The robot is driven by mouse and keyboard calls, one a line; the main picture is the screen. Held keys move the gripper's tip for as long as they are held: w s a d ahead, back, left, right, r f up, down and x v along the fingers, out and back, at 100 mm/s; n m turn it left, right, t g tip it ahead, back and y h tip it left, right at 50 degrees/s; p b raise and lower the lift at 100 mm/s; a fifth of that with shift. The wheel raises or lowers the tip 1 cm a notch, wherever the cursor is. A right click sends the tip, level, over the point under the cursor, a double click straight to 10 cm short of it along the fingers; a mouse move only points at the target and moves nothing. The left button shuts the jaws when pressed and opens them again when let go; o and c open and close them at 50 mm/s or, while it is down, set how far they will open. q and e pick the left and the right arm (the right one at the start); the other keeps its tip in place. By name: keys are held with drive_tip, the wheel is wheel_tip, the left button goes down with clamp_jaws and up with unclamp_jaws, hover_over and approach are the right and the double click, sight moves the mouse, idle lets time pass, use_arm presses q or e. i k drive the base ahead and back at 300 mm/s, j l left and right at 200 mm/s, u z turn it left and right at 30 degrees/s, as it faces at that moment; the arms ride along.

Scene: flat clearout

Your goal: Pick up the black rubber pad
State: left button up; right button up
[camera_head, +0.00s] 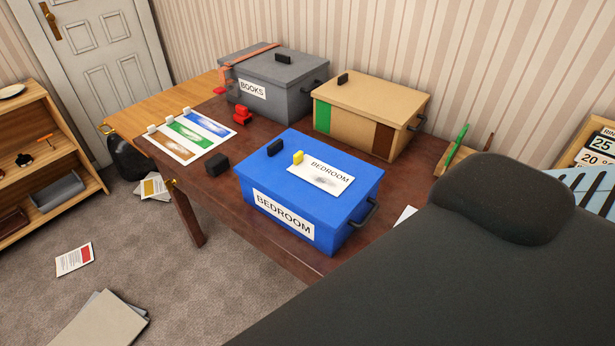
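A small black block (217,165), which looks like the black rubber pad, lies on the dark brown table (295,262) near its front left edge. It sits just left of the blue box (300,205) labelled BEDROOM, apart from it, and nothing covers it. Neither of my grippers shows in the head view.
A grey BOOKS box (262,70), a tan box (375,100), a red object (241,115) and a sheet with coloured bands (190,135) are on the table. A large dark grey form (450,280) fills the lower right. Papers (74,259) lie on the floor.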

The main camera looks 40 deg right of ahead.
sight(218, 163)
drive_tip(key=i+j+z, duration=0.65)
drive_tip(key=i+j, duration=0.1)
drive_tip(key=j, duration=0.1)
